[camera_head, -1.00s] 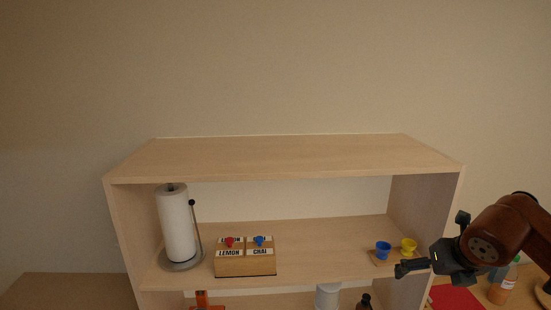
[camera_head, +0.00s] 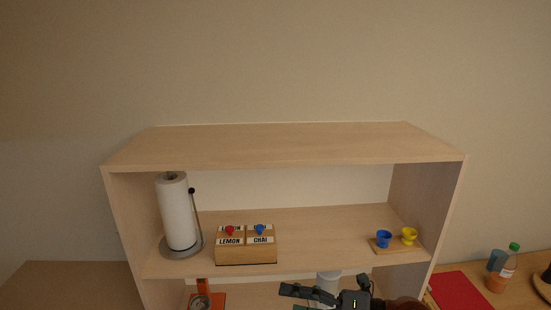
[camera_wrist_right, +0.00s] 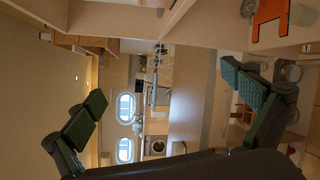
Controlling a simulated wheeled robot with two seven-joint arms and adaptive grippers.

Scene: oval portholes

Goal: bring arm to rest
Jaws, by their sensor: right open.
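My right gripper (camera_head: 292,299) is at the bottom edge of the head view, low in front of the shelf unit, with its fingers pointing left. It is open and empty. In the right wrist view its two green-padded fingers (camera_wrist_right: 164,87) stand wide apart with nothing between them. Only a short piece of my right arm shows behind it. My left gripper is in neither view.
The wooden shelf unit (camera_head: 290,145) bears a paper towel roll (camera_head: 178,213), a LEMON and CHAI box (camera_head: 246,257), a blue cup (camera_head: 384,240) and a yellow cup (camera_head: 409,235). A white container (camera_head: 328,281) stands just behind my gripper. A bottle (camera_head: 503,272) stands at right.

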